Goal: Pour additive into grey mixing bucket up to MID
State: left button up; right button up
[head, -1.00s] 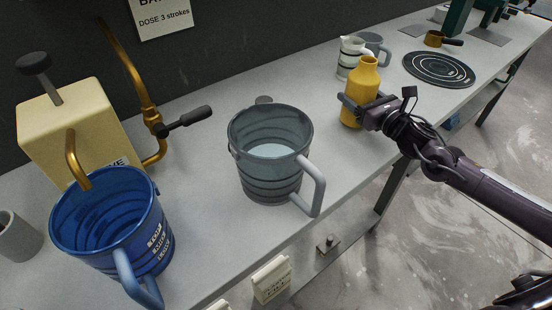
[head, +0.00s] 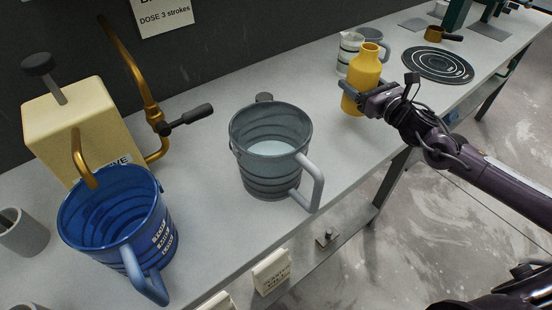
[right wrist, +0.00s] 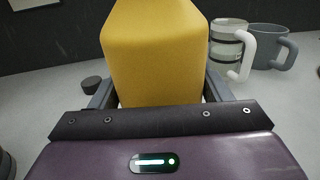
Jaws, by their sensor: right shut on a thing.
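The grey mixing bucket (head: 270,175) stands on the bench in the middle of the head view, its handle to the right. Pale liquid (head: 270,148) shows low inside it; I cannot read any level mark. My right gripper (head: 362,98) is shut on a yellow bottle (head: 364,75), right of and apart from the bucket. The bottle is close to upright, and I cannot tell whether it clears the bench. In the right wrist view the bottle (right wrist: 155,55) fills the space between the fingers. My left gripper is not in view.
A blue bucket (head: 110,215) and a cream box with a brass spout (head: 75,130) stand at left. A striped jug (head: 348,50) and a grey mug (head: 373,42) are behind the bottle. A black round plate (head: 438,65) lies farther right. Bench between bucket and bottle is clear.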

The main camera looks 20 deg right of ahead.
aim_at(367, 61)
jog(key=shift+r, duration=0.2)
grip_shut()
jog(key=shift+r+p, duration=0.45)
jog(key=shift+r, duration=0.15)
notch_tip(367, 61, up, 5)
jog(key=p, duration=0.3)
jog(key=shift+f, duration=0.1)
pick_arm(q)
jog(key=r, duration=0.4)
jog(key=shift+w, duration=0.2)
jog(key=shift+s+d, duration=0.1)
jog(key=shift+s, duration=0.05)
pick_arm(e)
jog(key=shift+f, duration=0.1)
